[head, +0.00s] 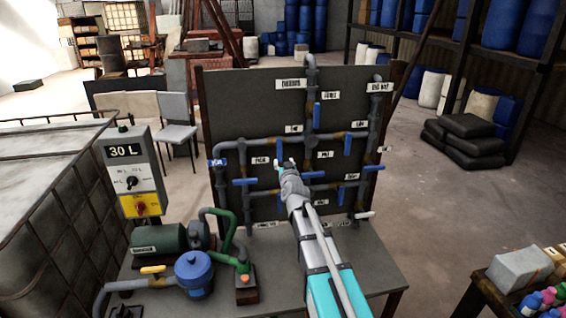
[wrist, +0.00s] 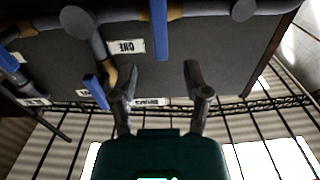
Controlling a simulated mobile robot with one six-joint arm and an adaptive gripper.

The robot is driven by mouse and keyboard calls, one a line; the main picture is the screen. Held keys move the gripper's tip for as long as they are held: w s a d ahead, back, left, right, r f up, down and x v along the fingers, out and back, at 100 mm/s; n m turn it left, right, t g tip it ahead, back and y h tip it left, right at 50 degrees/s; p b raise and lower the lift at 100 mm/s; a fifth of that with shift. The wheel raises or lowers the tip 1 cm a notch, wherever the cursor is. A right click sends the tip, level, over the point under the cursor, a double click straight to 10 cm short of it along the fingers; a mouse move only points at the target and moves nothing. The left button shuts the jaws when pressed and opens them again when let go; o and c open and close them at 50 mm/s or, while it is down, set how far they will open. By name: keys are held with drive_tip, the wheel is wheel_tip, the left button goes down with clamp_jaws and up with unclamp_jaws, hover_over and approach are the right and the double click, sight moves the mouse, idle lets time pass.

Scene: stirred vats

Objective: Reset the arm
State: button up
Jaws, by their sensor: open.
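My gripper (head: 284,165) is stretched out in front of the dark pipe panel (head: 240,100), near its middle, in the head view. My arm reaches up to it from the bottom of the picture. In the wrist view my gripper (wrist: 160,76) is open, its two fingers spread apart with nothing between them. The panel with grey pipes and blue valve handles lies beyond the fingertips. A blue handle (wrist: 160,30) and a white label (wrist: 126,47) show above the gap between the fingers. I cannot tell whether a finger touches the handle at the left finger.
A grey bench (head: 350,268) carries the panel, a green pump motor (head: 158,238) and a blue-topped filter (head: 193,268). A control box reading 30 L (head: 132,175) stands left, beside a large caged tank (head: 40,190). Open floor lies right of the panel.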

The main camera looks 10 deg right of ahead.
drive_tip(key=s+f+g+b, duration=0.2)
drive_tip(key=s+f+g, duration=0.7)
drive_tip(key=s+f, duration=0.45)
drive_tip(key=s+f+g, duration=0.4)
drive_tip(key=s, duration=0.6)
drive_tip(key=s+f+g+b, duration=0.1)
drive_tip(key=s+f+g, duration=0.3)
drive_tip(key=s, duration=0.6)
drive_tip(key=shift+s+a+g, duration=0.2)
drive_tip(key=shift+s+g, duration=0.15)
drive_tip(key=shift+g, duration=0.15)
drive_tip(key=shift+d+f, duration=0.1)
